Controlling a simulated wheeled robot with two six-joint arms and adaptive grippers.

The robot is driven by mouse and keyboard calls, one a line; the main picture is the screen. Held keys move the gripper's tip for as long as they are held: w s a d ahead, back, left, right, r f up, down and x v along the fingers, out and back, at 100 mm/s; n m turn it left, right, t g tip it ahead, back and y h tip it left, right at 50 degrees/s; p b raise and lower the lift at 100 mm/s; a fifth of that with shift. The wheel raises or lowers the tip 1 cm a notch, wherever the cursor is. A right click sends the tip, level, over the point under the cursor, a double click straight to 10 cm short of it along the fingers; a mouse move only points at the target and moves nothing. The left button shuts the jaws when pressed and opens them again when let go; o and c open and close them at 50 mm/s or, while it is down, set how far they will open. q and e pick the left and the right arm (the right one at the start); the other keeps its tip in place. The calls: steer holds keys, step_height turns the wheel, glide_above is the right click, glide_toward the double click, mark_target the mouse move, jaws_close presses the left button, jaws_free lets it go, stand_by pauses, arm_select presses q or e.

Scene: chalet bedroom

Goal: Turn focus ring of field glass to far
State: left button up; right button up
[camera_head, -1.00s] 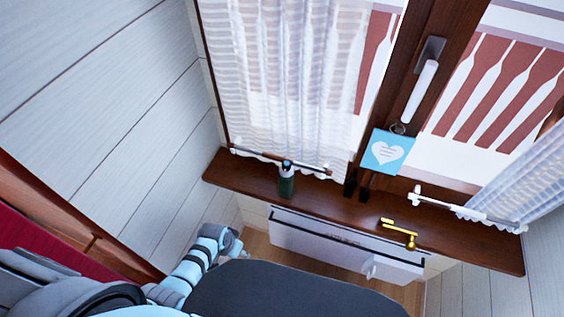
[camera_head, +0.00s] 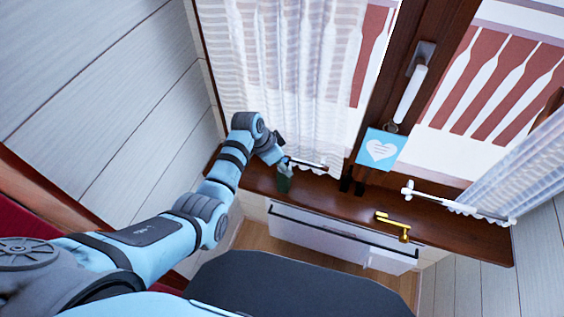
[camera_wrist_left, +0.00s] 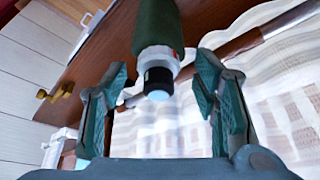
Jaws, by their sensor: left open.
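The field glass (camera_head: 284,185) is a dark green cylinder standing on the brown window sill, partly hidden by my left gripper (camera_head: 284,166) in the head view. The left wrist view shows its green body (camera_wrist_left: 156,28), a pale ring (camera_wrist_left: 158,56) and a black eyepiece end (camera_wrist_left: 158,82). My left gripper (camera_wrist_left: 161,72) is open, with one finger on either side of the ring and eyepiece end. Gaps show between the fingers and the field glass in that view. My right gripper is not in view.
The window sill (camera_head: 330,193) also carries a brass-coloured handle-like object (camera_head: 394,224) at the right. A light blue heart card (camera_head: 381,149) hangs at the window's middle post. A white curtain (camera_head: 290,80) hangs close behind the field glass. A white radiator (camera_head: 335,240) is below the sill.

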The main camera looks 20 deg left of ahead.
arm_select(q)
steer(key=shift+d+f, duration=0.1)
steer(key=shift+f, duration=0.2)
steer(key=c, duration=1.2)
steer(key=shift+n, duration=0.3)
steer(key=n+y, duration=0.1)
steer(key=n, duration=0.1)
steer(key=n+t, duration=0.1)
steer(key=n, duration=0.2)
steer(key=shift+d+y, duration=0.2)
steer(key=shift+y, duration=0.2)
